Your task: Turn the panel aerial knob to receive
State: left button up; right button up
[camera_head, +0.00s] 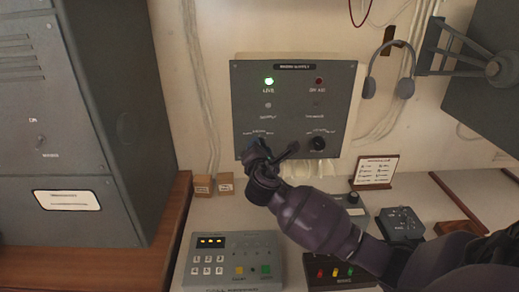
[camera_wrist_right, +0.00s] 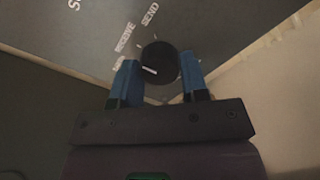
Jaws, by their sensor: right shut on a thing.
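The grey panel (camera_head: 293,95) hangs on the wall in the head view. My right gripper (camera_head: 262,152) is at its lower left corner and hides the knob there. In the right wrist view the round black knob (camera_wrist_right: 160,62) sits between the blue fingertips of my right gripper (camera_wrist_right: 157,78), which is shut on it. The labels RECEIVE (camera_wrist_right: 125,37) and SEND (camera_wrist_right: 150,14) stand above the knob, with a third, hard-to-read label at its left. The knob's white line lies at its lower left, pointing roughly toward that third label, not at RECEIVE. My left gripper is not in view.
The panel also has a lit green lamp (camera_head: 269,81), a red lamp (camera_head: 319,81) and a second black knob (camera_head: 318,143). A headset (camera_head: 389,70) hangs at the right. A keypad box (camera_head: 234,262) and a small sign (camera_head: 375,171) stand on the desk below.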

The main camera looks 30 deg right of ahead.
dwell(0.4)
jog(key=o, duration=0.9)
jog(key=shift+o, duration=0.2)
jog(key=shift+s, duration=0.1)
jog(key=v, duration=1)
jog(key=shift+s+a+b, duration=0.25)
jog(key=shift+b, duration=0.2)
jog(key=shift+f, duration=0.15)
